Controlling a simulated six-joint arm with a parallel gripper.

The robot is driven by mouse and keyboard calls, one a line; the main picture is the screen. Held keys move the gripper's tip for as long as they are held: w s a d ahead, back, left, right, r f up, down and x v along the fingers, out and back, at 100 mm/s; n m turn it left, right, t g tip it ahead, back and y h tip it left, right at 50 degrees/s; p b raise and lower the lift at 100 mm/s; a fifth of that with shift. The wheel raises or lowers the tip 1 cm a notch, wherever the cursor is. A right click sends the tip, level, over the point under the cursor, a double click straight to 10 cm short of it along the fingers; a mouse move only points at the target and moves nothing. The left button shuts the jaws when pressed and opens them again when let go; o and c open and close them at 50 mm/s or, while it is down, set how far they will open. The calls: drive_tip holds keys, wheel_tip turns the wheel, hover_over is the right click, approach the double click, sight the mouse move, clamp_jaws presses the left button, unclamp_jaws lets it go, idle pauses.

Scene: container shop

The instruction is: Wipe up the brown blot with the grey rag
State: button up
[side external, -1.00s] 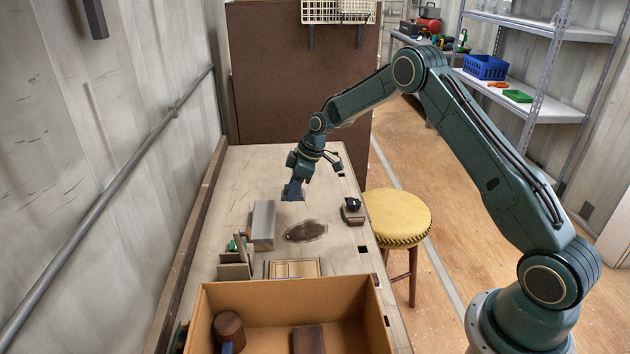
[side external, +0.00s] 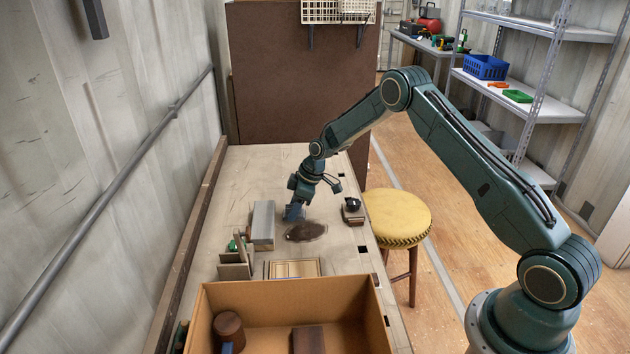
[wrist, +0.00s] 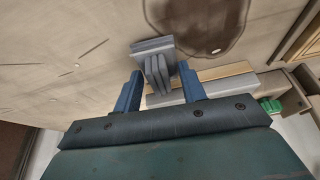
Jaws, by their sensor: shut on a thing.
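The brown blot (side external: 305,232) is a dark, uneven patch on the pale workbench (side external: 240,185). It also shows at the top of the wrist view (wrist: 205,15). My gripper (side external: 294,213) is low over the bench, at the blot's far left edge. In the wrist view its blue fingers (wrist: 160,76) are shut on the grey rag (wrist: 153,48), which is bunched in folds between them. The rag's lower end is beside the blot and overlaps its edge in the picture. I cannot tell whether it touches the bench. The fingers hide most of it in the side view.
A long grey block (side external: 263,224) stands close left of the blot. A small stand with a black knob (side external: 353,211) is to the right. A shallow wooden tray (side external: 293,269) and an open cardboard box (side external: 290,300) are nearer. The far bench is clear.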

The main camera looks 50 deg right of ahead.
sight(317, 243)
drive_tip(key=shift+a+f, duration=0.15)
drive_tip(key=shift+f, duration=0.35)
drive_tip(key=shift+s+a+f, duration=0.1)
drive_tip(key=shift+s+a, duration=0.45)
drive_tip(key=shift+s, duration=0.1)
drive_tip(key=shift+c, duration=0.3)
drive_tip(key=shift+s+a, duration=3.1)
drive_tip(key=shift+s, duration=0.15)
drive_tip(key=shift+s+d, duration=0.45)
drive_tip(key=shift+d, duration=0.15)
drive_tip(key=shift+w+d, duration=0.2)
drive_tip(key=shift+d, duration=0.1)
drive_tip(key=shift+w+d, duration=3.6)
drive_tip(key=shift+s+d, duration=0.55)
drive_tip(key=shift+s, duration=0.2)
drive_tip(key=shift+s+a, duration=3.8)
drive_tip(key=shift+a, duration=0.1)
drive_tip(key=shift+s+d, duration=0.5)
drive_tip(key=shift+d, duration=0.25)
drive_tip(key=shift+w+d, duration=3.75)
drive_tip(key=shift+d, duration=0.15)
drive_tip(key=shift+s+d, duration=0.5)
drive_tip(key=shift+s, duration=0.05)
drive_tip(key=shift+s+a, duration=3.85)
wheel_tip(317, 243, up, 8)
